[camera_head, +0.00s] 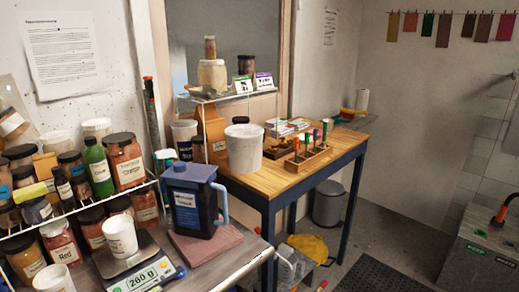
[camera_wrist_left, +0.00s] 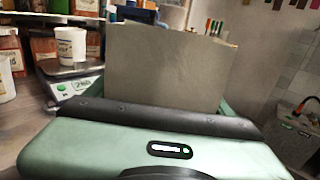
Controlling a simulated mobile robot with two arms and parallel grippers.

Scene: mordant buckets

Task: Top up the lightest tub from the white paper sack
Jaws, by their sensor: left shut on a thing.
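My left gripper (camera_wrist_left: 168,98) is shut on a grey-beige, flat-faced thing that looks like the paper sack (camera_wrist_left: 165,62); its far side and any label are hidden. A small white tub (camera_head: 121,238) stands upright on a scale (camera_head: 143,268) reading 260 g. The same tub (camera_wrist_left: 71,45) shows in the left wrist view, left of the sack and apart from it. Another white tub (camera_head: 53,281) stands at the front left, cut off by the frame. A larger white bucket (camera_head: 243,150) sits on the wooden table. Neither gripper shows in the head view.
A dark blue jug (camera_head: 192,200) stands on a reddish board (camera_head: 205,246) right of the scale. Shelves of jars (camera_head: 60,205) crowd the left. The wooden table (camera_head: 285,180) holds a rack of tools (camera_head: 306,158). A yellow bag (camera_head: 308,248) and a grey bin (camera_head: 329,203) are on the floor.

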